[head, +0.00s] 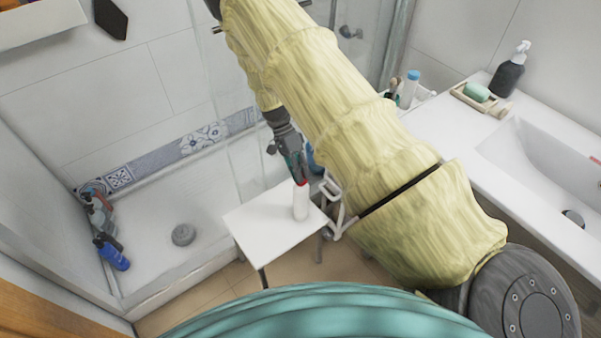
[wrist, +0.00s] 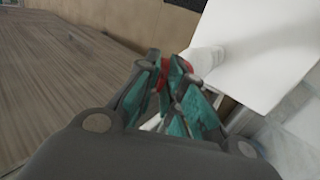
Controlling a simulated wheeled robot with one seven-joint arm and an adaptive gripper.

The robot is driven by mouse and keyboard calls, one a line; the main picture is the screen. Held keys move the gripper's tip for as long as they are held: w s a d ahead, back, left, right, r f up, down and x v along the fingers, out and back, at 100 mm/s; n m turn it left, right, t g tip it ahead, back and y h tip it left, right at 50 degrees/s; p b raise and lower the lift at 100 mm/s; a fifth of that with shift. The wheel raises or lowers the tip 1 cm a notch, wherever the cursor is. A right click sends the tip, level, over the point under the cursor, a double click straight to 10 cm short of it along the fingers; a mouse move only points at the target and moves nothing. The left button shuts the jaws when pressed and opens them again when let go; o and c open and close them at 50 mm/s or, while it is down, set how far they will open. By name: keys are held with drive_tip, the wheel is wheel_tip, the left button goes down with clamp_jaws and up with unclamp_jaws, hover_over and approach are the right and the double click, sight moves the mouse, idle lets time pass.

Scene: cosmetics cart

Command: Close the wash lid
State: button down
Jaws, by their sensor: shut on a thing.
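The wash bottle (head: 301,202) is white and stands upright on a small white table. Its red lid (head: 301,182) is on top of the bottle. My gripper (head: 297,172) comes down from above, with its fingertips at the red lid. In the wrist view, my gripper (wrist: 172,72) is closed around the red lid (wrist: 184,70), with teal finger pads on both sides. The white bottle body (wrist: 207,60) shows beyond the fingers. The fingers partly hide the lid, so I cannot tell how it sits on the bottle.
The white table (head: 262,226) has free room left of the bottle. A white cart frame (head: 334,200) and a blue item (head: 314,160) are close by on the right. A sink counter (head: 440,122) holds a dark pump bottle (head: 508,76). Several bottles stand in the shower at left.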

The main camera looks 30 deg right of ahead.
drive_tip(key=c, duration=1.5)
unclamp_jaws()
